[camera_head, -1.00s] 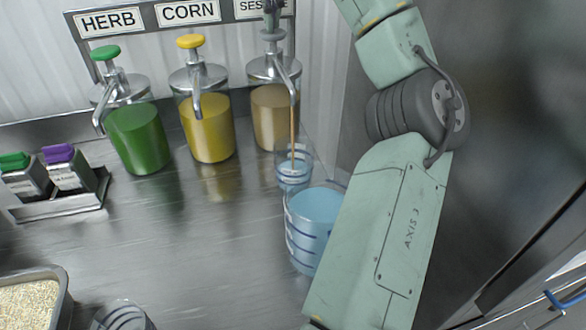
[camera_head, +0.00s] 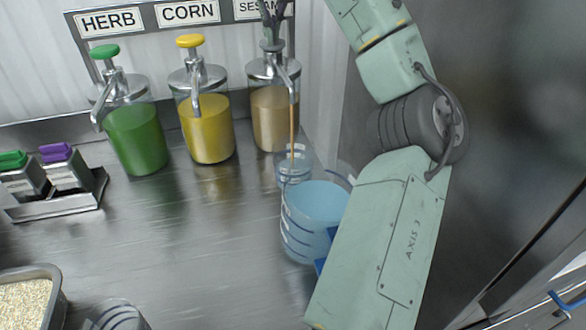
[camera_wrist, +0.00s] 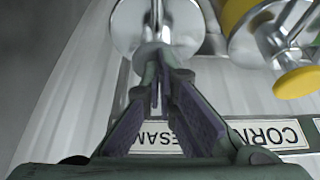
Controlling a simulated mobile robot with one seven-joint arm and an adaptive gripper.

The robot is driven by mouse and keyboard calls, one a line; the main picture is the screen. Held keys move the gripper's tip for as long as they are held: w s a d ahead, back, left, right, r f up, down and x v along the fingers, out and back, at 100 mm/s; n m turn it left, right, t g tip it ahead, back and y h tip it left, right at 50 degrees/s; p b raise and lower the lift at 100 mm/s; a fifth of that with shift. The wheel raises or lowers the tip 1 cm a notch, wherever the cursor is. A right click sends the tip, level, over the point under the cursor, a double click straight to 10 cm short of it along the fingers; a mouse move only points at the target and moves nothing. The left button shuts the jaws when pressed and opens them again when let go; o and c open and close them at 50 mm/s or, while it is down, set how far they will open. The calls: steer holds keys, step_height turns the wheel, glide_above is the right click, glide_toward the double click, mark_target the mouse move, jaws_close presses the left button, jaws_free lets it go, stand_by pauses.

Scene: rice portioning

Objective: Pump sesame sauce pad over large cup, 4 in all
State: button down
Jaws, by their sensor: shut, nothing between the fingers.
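The sesame dispenser (camera_head: 272,118) holds tan sauce and has a grey pump pad (camera_head: 271,45) on top. My gripper (camera_head: 272,32) is shut and empty, with its fingertips down on the pad. In the wrist view, my closed fingertips (camera_wrist: 160,52) meet the pad from above. A thin brown stream (camera_head: 292,135) falls from the spout into a small clear cup (camera_head: 293,168) below. Which one the task calls the large cup is unclear.
The corn dispenser (camera_head: 207,128) and herb dispenser (camera_head: 136,138) stand to the left. A small rack (camera_head: 62,200) holds green- and purple-topped containers. A grain tray (camera_head: 58,300) and clear cups (camera_head: 118,316) are at the front left. The middle counter is clear.

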steer(key=shift+w+f, duration=0.35)
steer(key=shift+f, duration=0.25)
steer(key=shift+w+r+p, duration=0.3)
steer(key=shift+r+p, duration=0.1)
steer(key=shift+p, duration=0.4)
steer(key=shift+w+d+r+p, duration=0.1)
steer(key=shift+r+p, duration=0.3)
steer(key=shift+p, duration=0.15)
steer(key=shift+r+p, duration=0.5)
steer(key=shift+r, duration=0.55)
